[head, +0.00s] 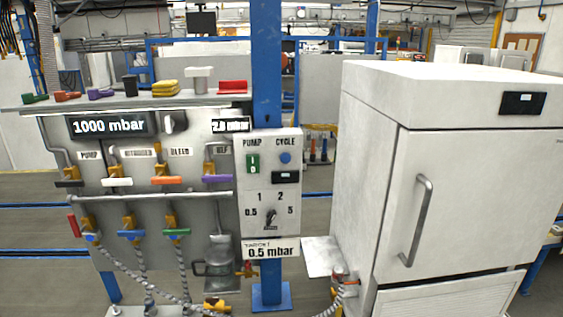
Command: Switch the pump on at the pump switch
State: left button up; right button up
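The pump switch (253,164) is a small green rocker under the label PUMP on a white control box (293,200). The box is fixed to a blue post in the middle of the head view. I cannot tell for certain which way the rocker is tipped. A blue round button (285,158) sits to its right under the label CYCLE, above a small dark display (286,177). A selector knob (270,217) marked 0.5, 1, 2 and 5 is lower on the box. Neither of my grippers is in view.
Left of the box, a panel carries a 1000 mbar display (108,126), coloured valve handles and hoses. Coloured parts lie on its top shelf (130,101). A large white cabinet (455,180) with a handle stands close on the right. Nothing visible blocks the box's front.

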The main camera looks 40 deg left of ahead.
aim_at(252, 160)
jog(key=u, duration=1.55)
